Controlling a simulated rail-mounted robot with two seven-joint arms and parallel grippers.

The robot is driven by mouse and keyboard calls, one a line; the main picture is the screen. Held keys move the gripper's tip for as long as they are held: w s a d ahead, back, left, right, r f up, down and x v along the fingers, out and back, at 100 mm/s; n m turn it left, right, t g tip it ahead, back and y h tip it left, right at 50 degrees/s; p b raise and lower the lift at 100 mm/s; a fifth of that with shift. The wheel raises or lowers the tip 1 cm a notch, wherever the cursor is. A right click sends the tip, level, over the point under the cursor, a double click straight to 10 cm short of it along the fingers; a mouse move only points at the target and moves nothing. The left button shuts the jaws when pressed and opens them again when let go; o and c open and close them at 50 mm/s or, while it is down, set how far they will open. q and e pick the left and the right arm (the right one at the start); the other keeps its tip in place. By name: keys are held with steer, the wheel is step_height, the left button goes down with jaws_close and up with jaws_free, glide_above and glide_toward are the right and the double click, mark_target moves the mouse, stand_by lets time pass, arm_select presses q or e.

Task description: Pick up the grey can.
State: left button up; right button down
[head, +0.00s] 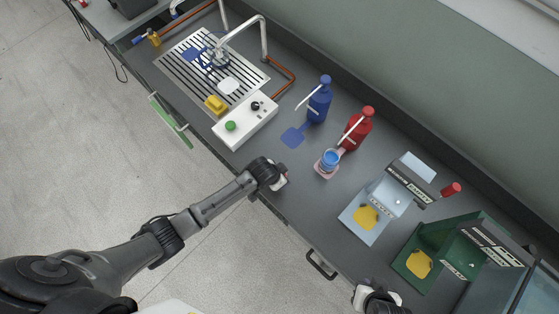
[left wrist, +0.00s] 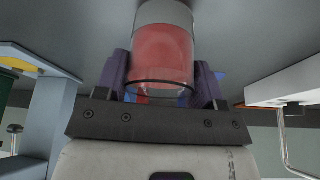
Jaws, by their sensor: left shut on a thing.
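My left gripper (head: 281,183) is low over the front edge of the counter in the head view. In the left wrist view, the left gripper (left wrist: 161,78) has its two purple fingers shut on a see-through cylinder (left wrist: 163,50) with a greyish band and red inside. In the head view the gripper and wrist hide this cylinder. No plainly grey can shows elsewhere. Whether the cylinder touches the counter I cannot tell. My right gripper (head: 377,298) is at the bottom edge of the head view; its fingers are hidden.
Behind are a blue bottle (head: 319,104) and a red bottle (head: 358,131). A white control box (head: 246,121) stands left; light-blue (head: 387,191) and green (head: 440,246) machines stand right.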

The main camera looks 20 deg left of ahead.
arm_select(q)
steer(key=c, duration=0.4)
steer(key=shift+r, duration=0.1)
